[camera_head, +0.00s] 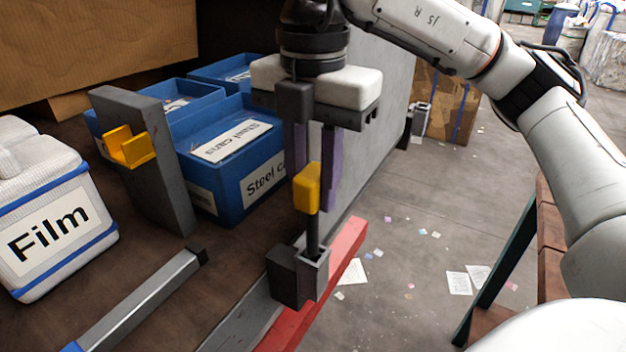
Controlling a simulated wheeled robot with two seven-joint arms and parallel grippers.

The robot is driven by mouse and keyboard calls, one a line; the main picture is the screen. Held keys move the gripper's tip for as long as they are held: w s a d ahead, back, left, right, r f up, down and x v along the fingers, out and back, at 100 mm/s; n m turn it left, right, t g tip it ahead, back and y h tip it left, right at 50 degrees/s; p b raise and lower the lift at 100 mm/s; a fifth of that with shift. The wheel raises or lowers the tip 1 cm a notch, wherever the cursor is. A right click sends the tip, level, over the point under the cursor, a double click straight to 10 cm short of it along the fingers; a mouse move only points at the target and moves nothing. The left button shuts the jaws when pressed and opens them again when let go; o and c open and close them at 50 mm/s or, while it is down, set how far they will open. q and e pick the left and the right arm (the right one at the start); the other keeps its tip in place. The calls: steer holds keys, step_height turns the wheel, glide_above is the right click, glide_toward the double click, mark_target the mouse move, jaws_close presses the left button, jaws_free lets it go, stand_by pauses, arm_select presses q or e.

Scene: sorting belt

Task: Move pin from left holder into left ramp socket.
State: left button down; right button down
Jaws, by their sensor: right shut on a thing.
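The pin (307,188) has a yellow block on a dark shaft. My right gripper (317,207), with purple fingers pointing down, is shut on the pin and holds it about upright. The shaft's lower end meets the open top of a grey ramp socket (315,276); it looks at least partly inside, but the depth is hidden. The yellow holder (132,147) on a grey upright panel is empty and stands to the left. My left gripper is not in view.
Blue bins (228,185) labelled "Steel cans" stand behind the panel. A white "Film" bag (50,215) is at the left. A grey metal bar (140,303) lies in front. A red rail (325,290) runs beside the socket. The floor at right has scattered paper.

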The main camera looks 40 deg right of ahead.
mark_target(313, 230)
steer(key=shift+f+b, duration=2.75)
steer(key=shift+f, duration=0.65)
steer(key=shift+f+b, duration=0.65)
steer(key=shift+f, duration=0.2)
steer(key=c, duration=1.6)
jaws_free()
steer(key=shift+r, duration=0.1)
steer(key=shift+o, duration=1.2)
step_height(313, 230, up, 10)
steer(key=p, duration=0.3)
steer(key=shift+r, duration=0.2)
